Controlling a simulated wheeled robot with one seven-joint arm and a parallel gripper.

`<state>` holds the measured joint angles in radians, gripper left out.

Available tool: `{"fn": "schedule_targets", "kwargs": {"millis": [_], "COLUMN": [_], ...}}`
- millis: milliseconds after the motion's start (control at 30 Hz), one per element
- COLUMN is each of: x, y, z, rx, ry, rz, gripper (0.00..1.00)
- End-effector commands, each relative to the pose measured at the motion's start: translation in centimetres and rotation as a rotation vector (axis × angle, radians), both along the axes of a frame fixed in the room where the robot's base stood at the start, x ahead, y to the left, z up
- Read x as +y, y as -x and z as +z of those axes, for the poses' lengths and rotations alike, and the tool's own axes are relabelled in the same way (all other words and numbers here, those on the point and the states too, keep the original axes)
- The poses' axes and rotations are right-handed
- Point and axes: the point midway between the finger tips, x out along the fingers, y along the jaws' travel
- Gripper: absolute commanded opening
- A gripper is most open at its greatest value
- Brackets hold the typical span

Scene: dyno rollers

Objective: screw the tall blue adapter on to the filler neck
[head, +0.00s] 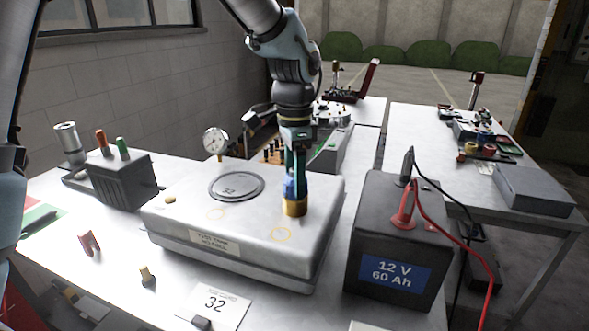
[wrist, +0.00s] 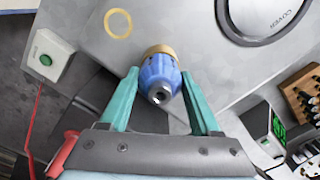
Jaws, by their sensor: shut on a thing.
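The tall blue adapter (head: 289,188) is upright between the teal fingers of my gripper (head: 296,182), which is shut on it. In the wrist view the adapter (wrist: 158,82) shows its open end towards the camera, with my gripper's fingertips (wrist: 160,75) on either side. The brass filler neck (head: 295,208) stands on the right part of the grey test tank (head: 190,222). The neck also shows behind the adapter in the wrist view (wrist: 157,49). The adapter is in line with the neck and appears to meet it; I cannot tell whether the threads are engaged.
A black 12 V battery (head: 395,250) with red and black leads stands right of the tank. A dial gauge (head: 215,141) stands behind the tank, and a dark box with coloured handles (head: 124,180) is at left. A card marked 32 (head: 216,306) lies in front.

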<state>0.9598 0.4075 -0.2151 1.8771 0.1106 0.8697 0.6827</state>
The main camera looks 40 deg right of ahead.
Motion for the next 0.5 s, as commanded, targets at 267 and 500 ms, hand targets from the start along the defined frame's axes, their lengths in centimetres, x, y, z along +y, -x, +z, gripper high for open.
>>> {"fn": "schedule_targets", "kwargs": {"millis": [267, 500], "x": [-0.28, -0.32], "y": [0.34, 0.41], "z": [0.68, 0.28], "rx": [0.004, 0.002], "ry": [0.007, 0.008], "rz": [-0.399, -0.511], "gripper": [0.06, 0.06]}}
